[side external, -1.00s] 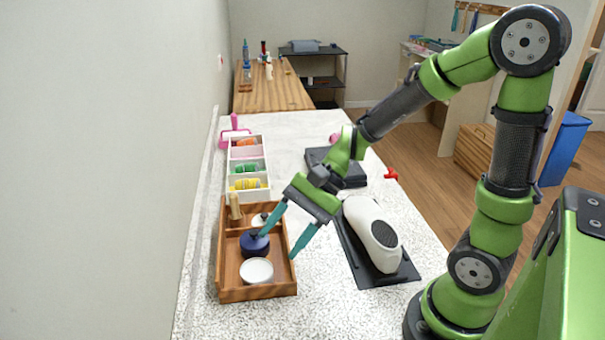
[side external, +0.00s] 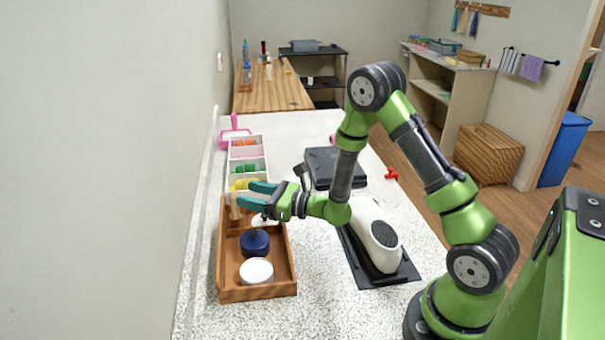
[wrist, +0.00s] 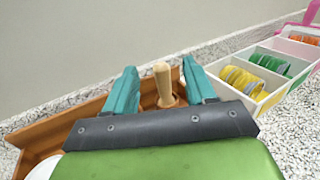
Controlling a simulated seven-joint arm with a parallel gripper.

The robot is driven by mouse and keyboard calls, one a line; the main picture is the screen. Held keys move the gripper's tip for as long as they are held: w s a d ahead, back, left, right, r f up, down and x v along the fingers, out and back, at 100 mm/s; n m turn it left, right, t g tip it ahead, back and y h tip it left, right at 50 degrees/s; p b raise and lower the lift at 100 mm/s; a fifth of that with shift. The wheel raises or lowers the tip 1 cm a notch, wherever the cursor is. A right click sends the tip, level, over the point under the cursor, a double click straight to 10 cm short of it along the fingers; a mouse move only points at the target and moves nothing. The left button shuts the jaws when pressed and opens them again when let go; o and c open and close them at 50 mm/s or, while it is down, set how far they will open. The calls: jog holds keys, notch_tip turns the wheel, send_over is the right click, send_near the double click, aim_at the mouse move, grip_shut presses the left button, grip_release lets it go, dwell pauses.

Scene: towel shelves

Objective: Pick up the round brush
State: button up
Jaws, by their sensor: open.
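A light wooden handle (side external: 235,207), which looks like the round brush, stands upright at the far left end of the wooden tray (side external: 258,294). Its brush head is hidden. In the wrist view the wooden handle (wrist: 163,84) rises between my two teal fingers, with gaps on both sides. My gripper (side external: 244,194) is open and lies nearly level, its fingers pointing left toward the wall at the tray's far end. It also shows in the wrist view (wrist: 159,68). I cannot tell whether either finger touches the handle.
The tray also holds a dark blue round item (side external: 255,243) and a white round item (side external: 257,271). A white divided box (side external: 264,195) with coloured rolls stands just beyond the tray. A white appliance (side external: 372,235) sits on a black base to the right. The wall is close on the left.

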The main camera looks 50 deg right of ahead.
aim_at(235, 209)
notch_tip(235, 209, down, 2)
jog(key=shift+f, duration=0.15)
jog(key=shift+x, duration=3.8)
jog(key=shift+f, duration=0.15)
grip_shut()
